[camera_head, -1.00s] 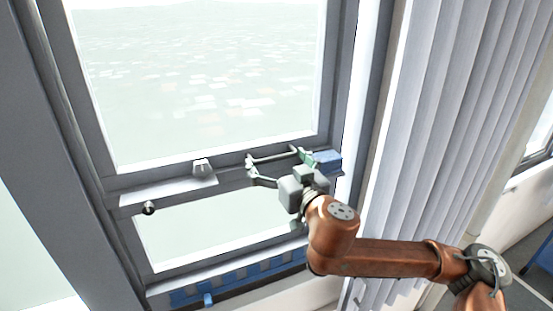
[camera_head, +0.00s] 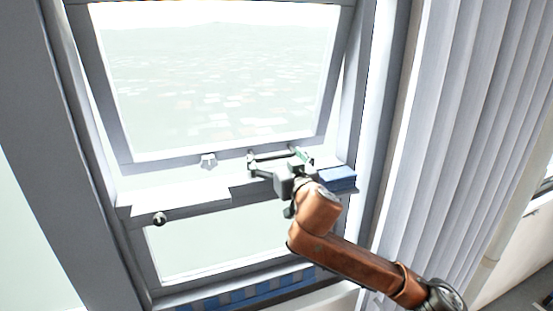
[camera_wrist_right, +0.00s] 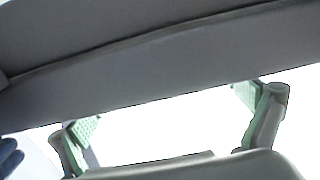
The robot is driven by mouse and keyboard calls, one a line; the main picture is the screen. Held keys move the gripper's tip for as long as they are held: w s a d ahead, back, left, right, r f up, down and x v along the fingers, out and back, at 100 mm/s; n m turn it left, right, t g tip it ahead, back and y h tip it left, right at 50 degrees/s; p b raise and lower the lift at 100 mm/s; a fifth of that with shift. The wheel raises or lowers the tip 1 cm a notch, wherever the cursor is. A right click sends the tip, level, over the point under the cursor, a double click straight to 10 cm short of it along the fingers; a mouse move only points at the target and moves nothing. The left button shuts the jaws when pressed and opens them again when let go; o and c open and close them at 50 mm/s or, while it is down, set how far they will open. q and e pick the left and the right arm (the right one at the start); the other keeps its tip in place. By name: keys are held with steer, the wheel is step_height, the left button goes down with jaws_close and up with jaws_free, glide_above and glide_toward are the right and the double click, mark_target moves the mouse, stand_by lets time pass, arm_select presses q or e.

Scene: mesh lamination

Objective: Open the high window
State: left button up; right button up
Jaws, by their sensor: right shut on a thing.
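The high window (camera_head: 215,85) has a grey-framed sash. Its bottom edge stands away from the fixed frame, with a bright gap below it, so it is tilted outward. A thin bar-like handle (camera_head: 275,156) runs along the sash's lower rail. My right gripper (camera_head: 276,158) is at this bar, its fingers wide apart and shut on it. In the right wrist view the two green-padded fingers (camera_wrist_right: 170,112) reach toward the grey rail (camera_wrist_right: 150,70); the bar itself is hard to make out there. My left gripper is not in view.
A small light latch (camera_head: 208,160) is on the sash's lower rail. A dark round knob (camera_head: 160,218) is on the fixed frame below. A blue block (camera_head: 338,178) sits at the right of the sill. Light vertical blinds (camera_head: 455,120) hang to the right of the window.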

mark_target(271, 120)
steer(key=o, duration=1.3)
steer(key=shift+w+d+f, duration=0.1)
steer(key=shift+f, duration=0.1)
steer(key=shift+c, duration=0.2)
steer(key=shift+o, duration=0.3)
steer(key=shift+w, duration=0.2)
steer(key=shift+s+r, duration=0.15)
steer(key=shift+r, duration=0.25)
steer(key=r, duration=0.9)
steer(key=shift+w, duration=0.2)
